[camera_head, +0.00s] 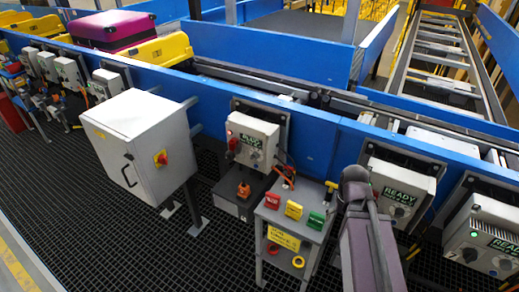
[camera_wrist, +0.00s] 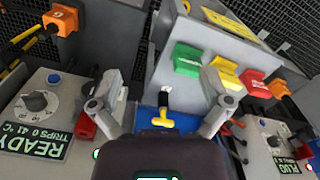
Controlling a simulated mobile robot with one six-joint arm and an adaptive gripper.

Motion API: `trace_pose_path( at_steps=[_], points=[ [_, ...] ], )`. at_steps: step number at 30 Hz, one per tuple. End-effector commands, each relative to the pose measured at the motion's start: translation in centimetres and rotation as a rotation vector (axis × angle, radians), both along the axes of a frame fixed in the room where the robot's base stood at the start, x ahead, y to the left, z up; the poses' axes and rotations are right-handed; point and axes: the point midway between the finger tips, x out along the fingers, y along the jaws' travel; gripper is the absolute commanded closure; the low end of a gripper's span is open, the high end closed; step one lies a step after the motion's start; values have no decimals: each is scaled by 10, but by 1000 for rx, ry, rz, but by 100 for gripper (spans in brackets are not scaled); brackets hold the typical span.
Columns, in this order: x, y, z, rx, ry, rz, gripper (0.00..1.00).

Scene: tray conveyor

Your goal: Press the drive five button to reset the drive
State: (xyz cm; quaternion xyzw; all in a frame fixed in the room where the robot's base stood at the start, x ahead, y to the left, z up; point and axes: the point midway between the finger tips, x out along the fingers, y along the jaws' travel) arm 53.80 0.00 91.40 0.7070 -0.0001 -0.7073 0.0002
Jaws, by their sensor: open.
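Several grey drive boxes line the blue conveyor side in the head view, and no number five is readable on them. A third drive (camera_head: 482,230) sits at the right edge. In the wrist view, a READY drive (camera_wrist: 30,122) with a knob and small green spot is at left; another drive (camera_wrist: 283,140) is at right. My gripper (camera_wrist: 160,92) is open and empty, its fingers apart between these boxes. Which small spot is the reset button I cannot tell.
A grey stand (camera_head: 276,257) with red, yellow and green blocks is left of my arm. A white cabinet (camera_head: 142,140) with a red switch stands farther left. A purple suitcase (camera_head: 112,30) rests on the conveyor. Dark grating (camera_head: 80,215) at front left is mostly clear.

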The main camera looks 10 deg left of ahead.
Motion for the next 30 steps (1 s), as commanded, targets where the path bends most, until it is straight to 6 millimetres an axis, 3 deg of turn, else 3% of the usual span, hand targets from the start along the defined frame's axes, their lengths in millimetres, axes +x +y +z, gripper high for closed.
trace_pose_path(
  at_steps=[5,15,30],
  points=[
    [0,0,0,0,0,0,2],
    [0,0,0,0,0,0,100],
    [0,0,0,0,0,0,100]
  ],
)
